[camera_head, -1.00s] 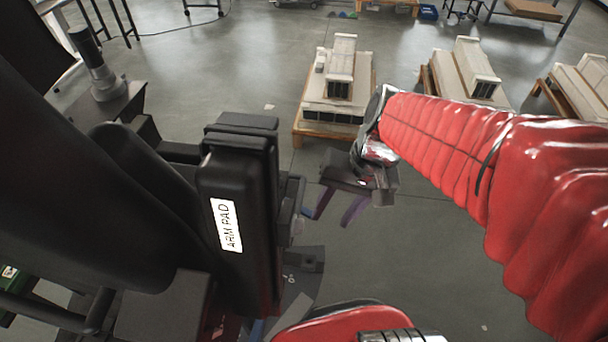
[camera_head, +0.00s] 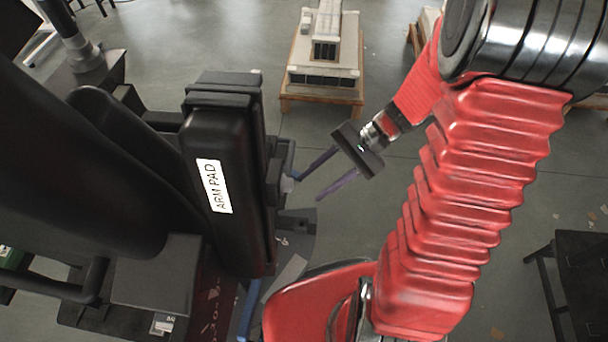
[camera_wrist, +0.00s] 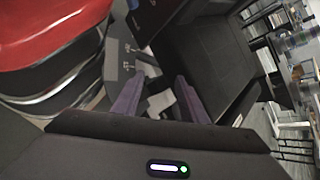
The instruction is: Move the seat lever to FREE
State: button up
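A black seat stands at the left in the head view, with an upright pad (camera_head: 228,240) labelled "ARM PAD". I cannot clearly make out the seat lever or a FREE mark. A small pale and blue part (camera_head: 287,185) shows beside the pad, and a blue bar (camera_head: 249,312) shows lower down; I cannot tell whether either is the lever. My gripper (camera_head: 308,189) is open, its two purple fingers apart and pointing left towards the pad's side. In the wrist view my gripper (camera_wrist: 160,76) faces dark seat parts and a grey plate with small unreadable markings (camera_wrist: 128,60).
A grey plate with markings (camera_head: 290,250) lies below the pad. A white model on a wooden stand (camera_head: 322,98) is at the back. A dark table (camera_head: 580,270) is at the right. Open grey floor lies between the stand and that table.

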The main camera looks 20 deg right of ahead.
jog(key=w+d+f+m+t+y, duration=0.1)
jog(key=w+d+f+m+t, duration=0.1)
jog(key=d+f+m+t, duration=0.3)
jog(key=w+d+f+m+t+y, duration=0.1)
jog(key=w+d+f+m+t, duration=0.1)
jog(key=d+f+m+t, duration=0.3)
notch_tip(320, 180, down, 10)
jog(key=m+t, duration=0.3)
jog(key=m, duration=0.3)
jog(key=shift+w+m+t+y, duration=0.15)
jog(key=shift+m+t+y, duration=0.15)
jog(key=shift+m+y, duration=0.1)
jog(key=shift+f, duration=0.1)
jog(key=x, duration=1.3)
jog(key=shift+w+a, duration=0.25)
jog(key=shift+c, duration=0.3)
grip_shut()
